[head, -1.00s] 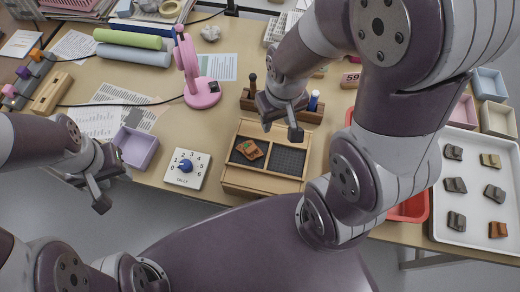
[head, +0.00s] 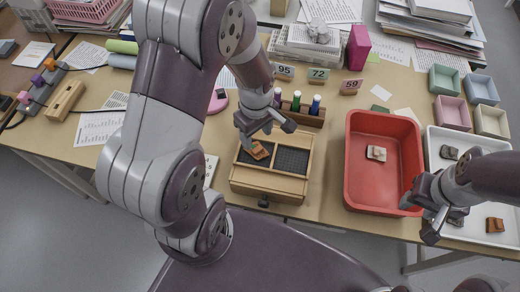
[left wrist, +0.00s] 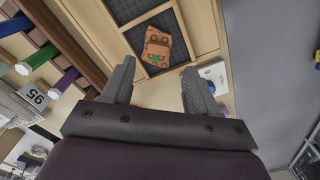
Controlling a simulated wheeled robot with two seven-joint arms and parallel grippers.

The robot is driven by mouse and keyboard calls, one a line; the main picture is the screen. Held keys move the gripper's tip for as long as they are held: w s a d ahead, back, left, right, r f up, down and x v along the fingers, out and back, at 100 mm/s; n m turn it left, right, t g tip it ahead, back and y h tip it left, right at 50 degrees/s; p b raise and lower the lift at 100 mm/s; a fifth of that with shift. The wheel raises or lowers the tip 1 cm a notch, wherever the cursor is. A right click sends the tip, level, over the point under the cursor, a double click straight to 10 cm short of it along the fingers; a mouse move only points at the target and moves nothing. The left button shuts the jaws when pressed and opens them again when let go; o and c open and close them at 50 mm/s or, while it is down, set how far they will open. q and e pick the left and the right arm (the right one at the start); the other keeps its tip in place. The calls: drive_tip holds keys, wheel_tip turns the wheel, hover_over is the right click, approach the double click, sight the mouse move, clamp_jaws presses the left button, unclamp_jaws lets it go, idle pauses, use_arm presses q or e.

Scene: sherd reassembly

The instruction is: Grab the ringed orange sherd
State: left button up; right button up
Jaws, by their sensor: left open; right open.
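The orange sherd (head: 259,150) lies in the left compartment of the shallow wooden box (head: 268,186). In the left wrist view the sherd (left wrist: 158,46) shows dark round marks and a green spot. My left gripper (head: 267,137) is open and empty above the box, close over the sherd. In the left wrist view its two fingers (left wrist: 158,70) are apart and the sherd lies beyond their tips, roughly between them. My right gripper (head: 419,219) is open between the red tray and the white tray. Another orange-brown sherd (head: 495,225) lies in the white tray.
The red tray (head: 354,190) holds a pale sherd (head: 376,153). The white tray (head: 470,236) holds several sherds. A rack with coloured markers (head: 297,103) stands just behind the box. The box's right compartment (head: 291,160) is empty. Number cards stand behind it.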

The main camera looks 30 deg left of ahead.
sight(258, 150)
use_arm(q)
wheel_tip(258, 150, down, 8)
drive_tip(key=shift+w+d+r, duration=0.15)
drive_tip(key=shift+r, duration=0.1)
drive_tip(key=c, duration=0.9)
